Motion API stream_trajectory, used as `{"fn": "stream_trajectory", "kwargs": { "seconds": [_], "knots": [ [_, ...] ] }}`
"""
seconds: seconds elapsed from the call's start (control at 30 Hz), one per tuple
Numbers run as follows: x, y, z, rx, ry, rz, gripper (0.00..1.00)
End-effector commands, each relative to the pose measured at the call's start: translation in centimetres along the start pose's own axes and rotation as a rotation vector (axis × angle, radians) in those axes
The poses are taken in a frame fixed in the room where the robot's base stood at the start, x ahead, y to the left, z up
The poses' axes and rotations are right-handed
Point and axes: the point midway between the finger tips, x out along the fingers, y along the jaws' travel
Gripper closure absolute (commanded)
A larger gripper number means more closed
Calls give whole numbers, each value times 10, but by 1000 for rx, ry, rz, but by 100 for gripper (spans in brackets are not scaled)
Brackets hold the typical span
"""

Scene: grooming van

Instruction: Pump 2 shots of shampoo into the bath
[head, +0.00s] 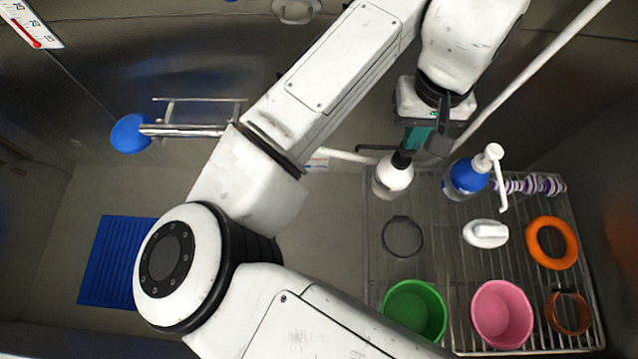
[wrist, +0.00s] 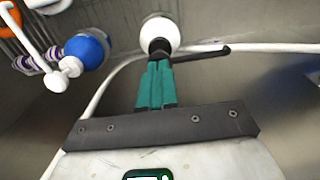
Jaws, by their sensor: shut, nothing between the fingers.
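A white bottle (head: 394,178) with a black pump head (head: 372,148) stands upright on the wire rack; its black spout points left in the head view. It also shows in the wrist view (wrist: 160,32), spout to the right. A blue bottle with a white pump (head: 466,178) stands just right of it, and also shows in the wrist view (wrist: 85,50). I cannot read which holds shampoo. My gripper (head: 408,150) is shut and empty, its teal fingers (wrist: 157,68) right over the black pump head; I cannot tell if they touch. The grey bath floor (head: 325,225) is left of the rack.
The wire rack (head: 455,262) also holds a green cup (head: 414,310), a pink cup (head: 502,314), an orange ring (head: 551,242), a white brush-like item (head: 486,233) and a purple-white striped item (head: 530,185). A pale pipe (head: 530,75) slants close beside my gripper. A blue mat (head: 115,260) lies left.

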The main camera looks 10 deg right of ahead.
Motion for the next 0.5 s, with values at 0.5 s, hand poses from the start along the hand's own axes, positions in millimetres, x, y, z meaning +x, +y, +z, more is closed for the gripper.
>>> {"fn": "stream_trajectory", "kwargs": {
  "seconds": [0.5],
  "knots": [
    [18, 0, 0, 0, -1, 0, 100]
  ]
}}
